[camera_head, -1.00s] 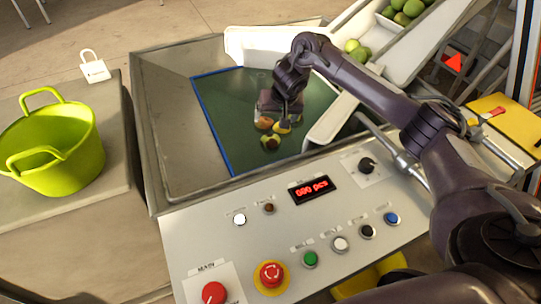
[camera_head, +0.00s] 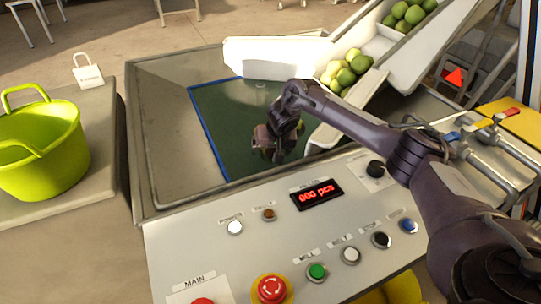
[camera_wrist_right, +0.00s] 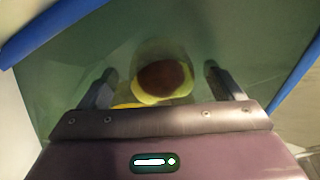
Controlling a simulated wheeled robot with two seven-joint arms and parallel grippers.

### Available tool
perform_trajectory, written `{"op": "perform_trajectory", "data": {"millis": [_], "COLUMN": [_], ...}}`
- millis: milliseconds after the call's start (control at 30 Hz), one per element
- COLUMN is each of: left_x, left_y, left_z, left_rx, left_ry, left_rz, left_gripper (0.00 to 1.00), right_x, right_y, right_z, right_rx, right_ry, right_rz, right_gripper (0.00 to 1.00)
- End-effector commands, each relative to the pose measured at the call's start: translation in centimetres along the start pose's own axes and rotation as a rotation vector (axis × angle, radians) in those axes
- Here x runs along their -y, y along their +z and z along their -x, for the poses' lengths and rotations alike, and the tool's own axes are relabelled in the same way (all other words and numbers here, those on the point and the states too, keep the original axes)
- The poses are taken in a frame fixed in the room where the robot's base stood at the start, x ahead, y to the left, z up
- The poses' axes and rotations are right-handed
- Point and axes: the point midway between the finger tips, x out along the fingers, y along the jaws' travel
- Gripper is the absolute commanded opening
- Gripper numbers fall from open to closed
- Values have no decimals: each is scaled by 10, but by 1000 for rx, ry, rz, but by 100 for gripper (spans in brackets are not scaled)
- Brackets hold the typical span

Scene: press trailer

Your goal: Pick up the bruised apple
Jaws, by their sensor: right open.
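In the right wrist view, an apple (camera_wrist_right: 146,93) with a large brown bruise and a yellow-green rim lies between the fingers of my right gripper (camera_wrist_right: 163,86). The fingers are open, one on each side of it, with gaps showing. A yellow piece, perhaps another fruit, shows partly behind the gripper's edge, below the apple. In the head view, my right gripper (camera_head: 275,150) is low over the dark green mat (camera_head: 225,110), and its body hides most of the fruit there. My left gripper is not in view.
A white chute (camera_head: 385,60) with several green apples (camera_head: 345,70) slopes down from the upper right. The control panel (camera_head: 190,265) with buttons and a display reading 000 pcs lies in front. A lime-green tub (camera_head: 40,155) stands at left. The tray's left side is clear.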

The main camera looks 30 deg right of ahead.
Motion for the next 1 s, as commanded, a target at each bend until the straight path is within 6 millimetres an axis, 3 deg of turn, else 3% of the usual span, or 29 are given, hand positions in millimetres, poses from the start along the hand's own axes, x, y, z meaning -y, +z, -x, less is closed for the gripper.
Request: {"op": "perform_trajectory", "data": {"millis": [267, 667, 1000], "left_x": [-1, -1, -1], "left_y": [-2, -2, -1], "left_z": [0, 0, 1], "left_rx": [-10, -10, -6], "left_ry": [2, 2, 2], "left_rz": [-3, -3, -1], "left_gripper": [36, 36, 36], "right_x": [0, 0, 1], "right_y": [-1, -1, -3], "right_z": [-2, -2, 3], "right_rx": [-2, -2, -2], "right_ry": [-1, -1, -1], "right_rz": [0, -1, 0], "right_gripper": [86, 35, 35]}}
